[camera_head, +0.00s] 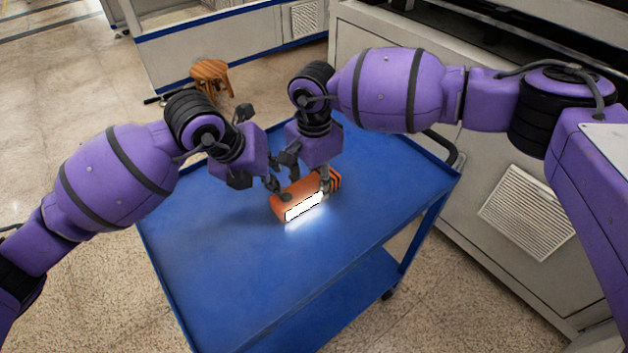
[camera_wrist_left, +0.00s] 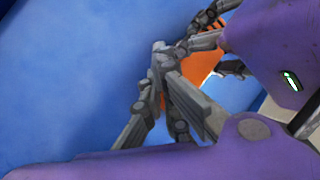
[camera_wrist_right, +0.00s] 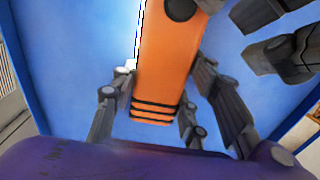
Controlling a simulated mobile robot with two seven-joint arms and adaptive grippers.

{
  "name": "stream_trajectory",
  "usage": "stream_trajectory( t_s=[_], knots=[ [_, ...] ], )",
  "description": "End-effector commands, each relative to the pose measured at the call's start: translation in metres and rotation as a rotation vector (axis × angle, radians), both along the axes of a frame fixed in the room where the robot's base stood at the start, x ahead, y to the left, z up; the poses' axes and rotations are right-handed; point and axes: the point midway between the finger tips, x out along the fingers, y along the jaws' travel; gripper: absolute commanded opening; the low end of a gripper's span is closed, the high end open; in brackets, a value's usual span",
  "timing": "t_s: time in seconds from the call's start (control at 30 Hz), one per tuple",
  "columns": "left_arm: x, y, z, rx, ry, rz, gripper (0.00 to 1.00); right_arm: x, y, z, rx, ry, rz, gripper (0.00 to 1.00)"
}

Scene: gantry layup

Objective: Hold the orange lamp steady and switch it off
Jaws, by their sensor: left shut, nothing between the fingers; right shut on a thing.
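The orange lamp (camera_head: 307,186) lies on the blue cart top, its white panel (camera_head: 304,206) glowing brightly. Dark stripes mark its right end. In the right wrist view the lamp (camera_wrist_right: 165,65) shows a dark round button (camera_wrist_right: 181,8) on its upper face. My right gripper (camera_head: 327,186) is shut on the lamp near the striped end, with fingers on both sides in its wrist view (camera_wrist_right: 158,90). My left gripper (camera_head: 279,189) is shut and empty, its fingertips at the lamp's left part close to the button. I cannot tell whether they touch it. The lamp is partly hidden in the left wrist view (camera_wrist_left: 203,66).
The blue cart (camera_head: 215,275) has raised edges and a lower shelf; its top is otherwise clear. A wooden stool (camera_head: 210,72) stands on the floor behind it. Grey machine cabinets (camera_head: 490,170) stand to the right and back. My two grippers are close together over the lamp.

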Motion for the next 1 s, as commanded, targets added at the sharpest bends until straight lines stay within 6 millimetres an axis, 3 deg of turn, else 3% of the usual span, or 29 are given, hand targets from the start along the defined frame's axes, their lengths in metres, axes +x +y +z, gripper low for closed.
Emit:
stream_trajectory(
  t_s=[0.47,1.0],
  knots=[
    [0.000,0.000,-0.002,0.000,0.000,0.000,0.00,0.000,0.000,0.001,0.002,-0.001,0.000,0.09],
    [0.000,0.000,0.010,0.000,-0.001,-0.001,0.00,0.000,0.000,0.001,0.001,-0.001,0.000,0.09]
  ],
)
